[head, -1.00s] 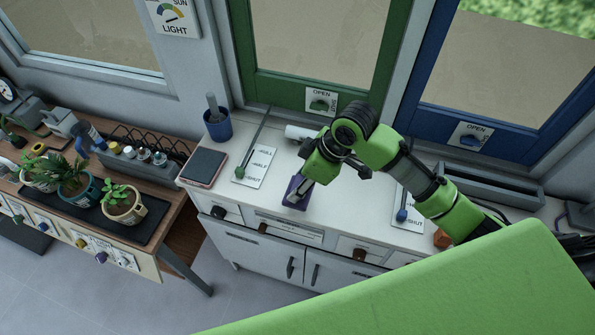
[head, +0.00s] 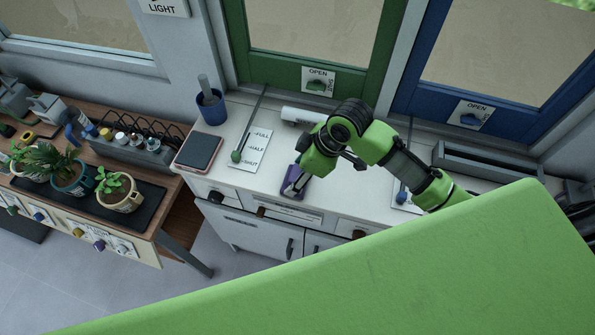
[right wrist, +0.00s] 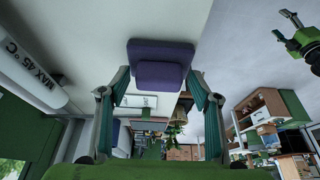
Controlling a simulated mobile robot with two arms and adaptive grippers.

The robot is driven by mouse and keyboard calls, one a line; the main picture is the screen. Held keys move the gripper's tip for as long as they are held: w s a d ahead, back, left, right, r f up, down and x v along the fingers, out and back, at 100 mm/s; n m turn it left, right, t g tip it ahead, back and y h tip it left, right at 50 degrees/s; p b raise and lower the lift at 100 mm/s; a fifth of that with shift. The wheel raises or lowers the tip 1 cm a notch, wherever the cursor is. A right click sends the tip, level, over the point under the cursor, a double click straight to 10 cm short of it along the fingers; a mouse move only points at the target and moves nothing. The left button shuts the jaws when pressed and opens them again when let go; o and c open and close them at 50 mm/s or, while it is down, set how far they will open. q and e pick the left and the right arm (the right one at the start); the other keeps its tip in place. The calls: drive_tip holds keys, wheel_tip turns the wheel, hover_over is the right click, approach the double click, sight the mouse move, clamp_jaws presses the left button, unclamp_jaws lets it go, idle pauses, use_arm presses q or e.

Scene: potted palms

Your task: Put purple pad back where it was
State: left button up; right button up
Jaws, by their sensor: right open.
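The purple pad (head: 291,192) lies on the white counter near its front edge, right of the slider plate marked FULL, HALF, SHUT. In the right wrist view the pad (right wrist: 160,50) shows a wide flat part and a smaller raised block. My right gripper (head: 297,184) reaches down over the pad, partly hiding it in the head view. In the right wrist view its fingers (right wrist: 158,88) are apart, with the raised block between their tips and gaps on both sides.
A dark tablet (head: 198,151), a blue cup (head: 211,107) and a slider plate (head: 249,150) are left of the pad. A white cylinder (head: 301,116) lies behind it. Another slider (head: 403,197) is partly hidden by my right arm. Potted plants stand on the wooden bench (head: 150,213).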

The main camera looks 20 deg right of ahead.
drive_tip(key=shift+d+r, duration=0.2)
drive_tip(key=shift+r, duration=0.25)
drive_tip(key=b+v, duration=0.3)
drive_tip(key=v, duration=0.8)
drive_tip(key=shift+s+a, duration=0.1)
drive_tip(key=shift+s, duration=0.05)
